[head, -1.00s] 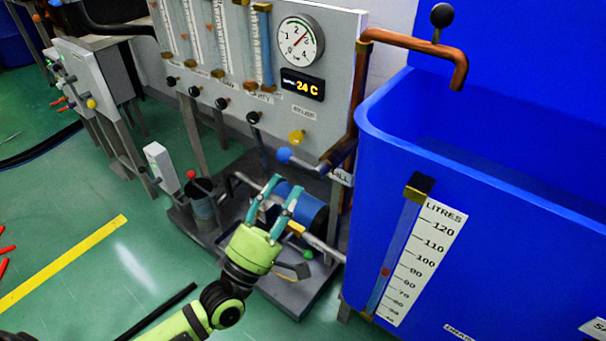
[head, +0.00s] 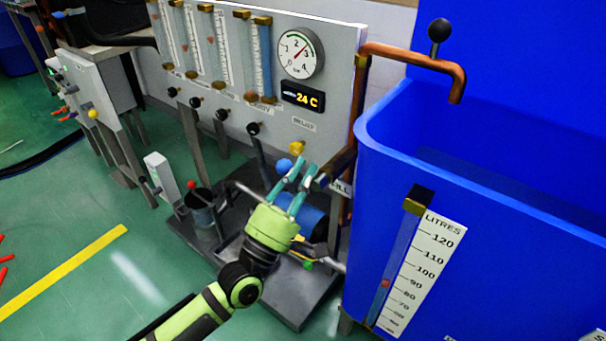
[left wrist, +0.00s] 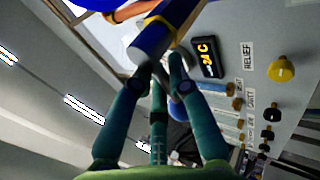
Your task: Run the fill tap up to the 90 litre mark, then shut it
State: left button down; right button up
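The fill tap shows as a lever with a blue ball end (head: 283,167) below the panel, beside the copper pipe and a partly hidden label. My left gripper (head: 302,171) is at this lever, its teal fingers parted and pointing up; the fingers cover part of the lever. In the left wrist view the fingertips (left wrist: 160,68) stand apart close to a dark blue and brass part (left wrist: 150,40); I cannot tell if they touch it. The blue tank (head: 520,230) carries a litre scale (head: 425,265). My right gripper is not in view.
The grey panel (head: 345,90) holds flow tubes, black knobs, a yellow relief knob (head: 296,148), a dial (head: 301,52) and a 24 C display (head: 303,96). A blue cylinder (head: 308,218) lies on the base below my gripper. The copper spout (head: 415,62) overhangs the tank.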

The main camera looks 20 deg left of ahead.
pick_arm(q)
jog(key=m+h, duration=0.1)
jog(key=m+g+h, duration=0.1)
jog(key=shift+r+m, duration=0.25)
jog(key=shift+m, duration=0.15)
jog(key=shift+d+r+m+g+h+p, duration=0.15)
jog(key=shift+m+g+h, duration=0.3)
jog(key=shift+m, duration=0.45)
jog(key=shift+a+m+g+h+p, duration=0.1)
jog(key=shift+m+g+h+p, duration=0.15)
jog(key=shift+m+h, duration=0.55)
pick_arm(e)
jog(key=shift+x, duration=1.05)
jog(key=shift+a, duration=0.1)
pick_arm(q)
jog(key=c, duration=1.2)
grip_release()
jog(key=v, duration=1.2)
jog(key=shift+s+r, duration=0.1)
